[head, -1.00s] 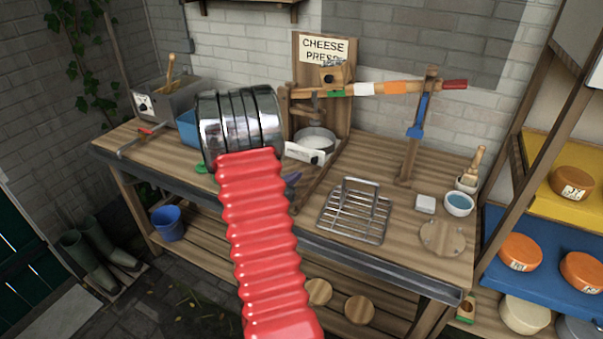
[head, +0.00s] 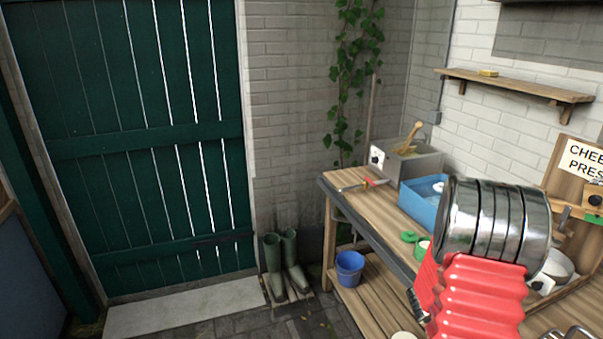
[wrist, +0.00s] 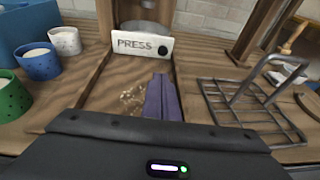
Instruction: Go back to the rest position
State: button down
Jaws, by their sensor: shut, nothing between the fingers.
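My gripper (wrist: 162,97) shows in the wrist view as two purple fingers lying together, shut and empty. It is over the wooden bench top, in front of the white PRESS plate (wrist: 142,47), and touches nothing that I can make out. In the head view my red, ribbed arm with its chrome rings stands at the lower right, in front of the bench (head: 350,200). The fingers cannot be made out there.
White, green and blue cups (wrist: 14,98) and a blue tub (wrist: 22,30) stand left of my gripper; a wire rack (wrist: 240,100) lies right. The cheese press (head: 575,180) is behind my arm. Boots (head: 285,262) and a blue bucket (head: 349,267) stand left, near a green door (head: 130,140).

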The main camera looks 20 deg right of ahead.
jog(key=s+a+r+m+g+y, duration=0.1)
jog(key=a+r+m+y, duration=0.1)
jog(key=a+r+m, duration=0.45)
jog(key=a+r+m+y, duration=0.2)
jog(key=a+r+m, duration=0.15)
jog(key=a, duration=0.65)
jog(key=a+r+m+t+y, duration=0.2)
jog(key=a+y, duration=0.1)
jog(key=a, duration=0.9)
jog(key=s+a+r+m+t+y, duration=0.1)
jog(key=a+r+m+t+y, duration=0.1)
jog(key=a, duration=1)
jog(key=s+a+r+m+t+y, duration=0.1)
jog(key=a+y, duration=0.4)
jog(key=a, duration=0.8)
jog(key=r+m+t, duration=0.1)
jog(key=m+t, duration=0.1)
jog(key=shift+r+t+y, duration=0.15)
jog(key=shift+t+y, duration=0.15)
jog(key=shift+y, duration=0.1)
